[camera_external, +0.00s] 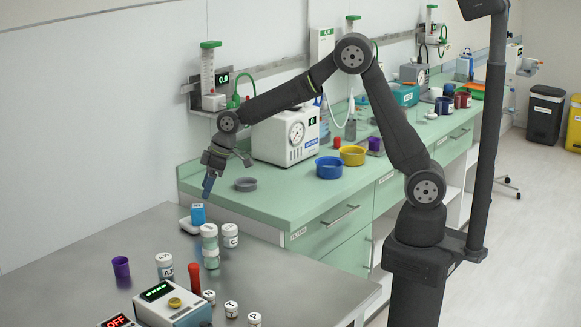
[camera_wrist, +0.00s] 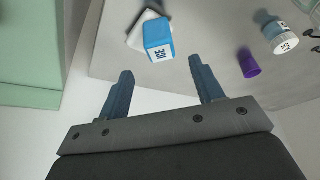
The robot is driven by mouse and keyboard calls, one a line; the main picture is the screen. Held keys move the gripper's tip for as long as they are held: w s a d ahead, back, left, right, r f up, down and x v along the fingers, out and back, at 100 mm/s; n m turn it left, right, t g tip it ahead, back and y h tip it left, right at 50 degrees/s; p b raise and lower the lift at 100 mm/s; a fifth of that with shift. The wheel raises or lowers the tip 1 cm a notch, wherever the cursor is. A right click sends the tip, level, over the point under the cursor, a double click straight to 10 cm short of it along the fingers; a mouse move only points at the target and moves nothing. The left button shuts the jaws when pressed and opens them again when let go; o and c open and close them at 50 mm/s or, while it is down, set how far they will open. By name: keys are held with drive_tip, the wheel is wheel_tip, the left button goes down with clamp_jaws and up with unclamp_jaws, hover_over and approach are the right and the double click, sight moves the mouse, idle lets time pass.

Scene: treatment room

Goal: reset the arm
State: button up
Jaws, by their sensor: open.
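My gripper (camera_external: 208,186) hangs from my bent arm, above the far left part of the steel table (camera_external: 95,262), near its edge with the green counter. In the wrist view my gripper (camera_wrist: 158,90) has its two blue-grey fingers spread apart with nothing between them. A blue block with dark lettering (camera_wrist: 158,40) lies ahead of the fingers, apart from them, on a small white base. The same blue block (camera_external: 198,214) shows just below my gripper in the external view.
Labelled white-capped jars (camera_external: 230,235), a purple cup (camera_external: 121,267), a red-capped tube (camera_external: 194,279) and a device with a green display (camera_external: 172,305) stand on the steel table.

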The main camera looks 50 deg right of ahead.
sight(197, 206)
drive_tip(key=x, duration=0.9)
drive_tip(key=shift+f, duration=0.2)
wheel_tip(197, 206, up, 2)
drive_tip(key=shift+r, duration=0.5)
